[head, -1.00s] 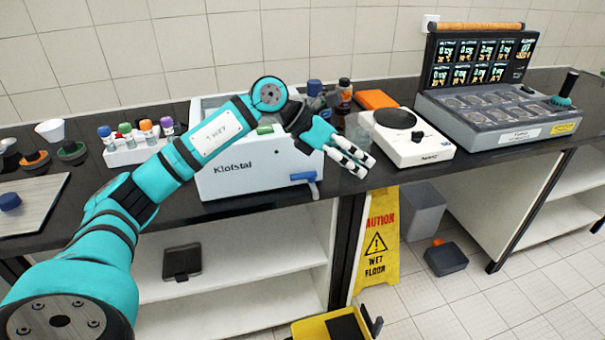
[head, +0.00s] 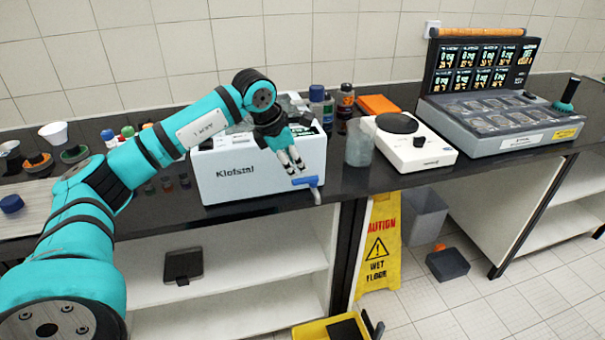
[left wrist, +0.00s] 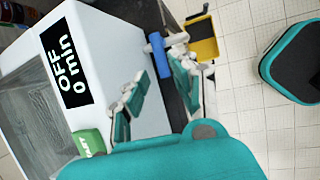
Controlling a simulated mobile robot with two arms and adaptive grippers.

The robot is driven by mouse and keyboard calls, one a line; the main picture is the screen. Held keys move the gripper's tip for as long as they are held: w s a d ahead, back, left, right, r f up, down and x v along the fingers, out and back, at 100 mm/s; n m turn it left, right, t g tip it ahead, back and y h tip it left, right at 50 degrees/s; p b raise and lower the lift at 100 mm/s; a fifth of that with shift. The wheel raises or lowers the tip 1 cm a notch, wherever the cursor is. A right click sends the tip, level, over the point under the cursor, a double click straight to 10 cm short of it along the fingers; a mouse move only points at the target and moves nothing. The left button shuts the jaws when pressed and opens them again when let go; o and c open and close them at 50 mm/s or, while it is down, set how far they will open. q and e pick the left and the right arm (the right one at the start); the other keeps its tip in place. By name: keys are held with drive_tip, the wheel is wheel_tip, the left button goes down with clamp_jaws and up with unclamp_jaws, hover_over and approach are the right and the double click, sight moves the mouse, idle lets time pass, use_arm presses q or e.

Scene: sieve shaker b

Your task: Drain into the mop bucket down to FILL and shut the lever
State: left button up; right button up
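The white Klofstal bath (head: 240,172) stands on the black counter. My left gripper (head: 291,164) points down just above and in front of the lever. In the left wrist view its fingers (left wrist: 158,80) are apart and empty, with the lever (left wrist: 158,55) near the fingertips. The bath's display (left wrist: 65,65) reads OFF, 0 min. The yellow mop bucket (head: 312,330) is on the floor below, cut off by the frame. The FILL mark and my right gripper do not show.
A clear beaker (head: 359,147), bottles (head: 345,102) and a white hotplate (head: 413,143) stand right of the bath. A yellow wet floor sign (head: 377,245) leans under the counter beside a grey bin (head: 425,215). Small vials (head: 168,185) are left of the bath.

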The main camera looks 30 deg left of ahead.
sight(304, 179)
use_arm(q)
drive_tip(key=x, duration=0.6)
drive_tip(key=shift+w+d+f+p, duration=0.1)
drive_tip(key=shift+p, duration=0.25)
drive_tip(key=shift+c, duration=0.3)
clamp_jaws()
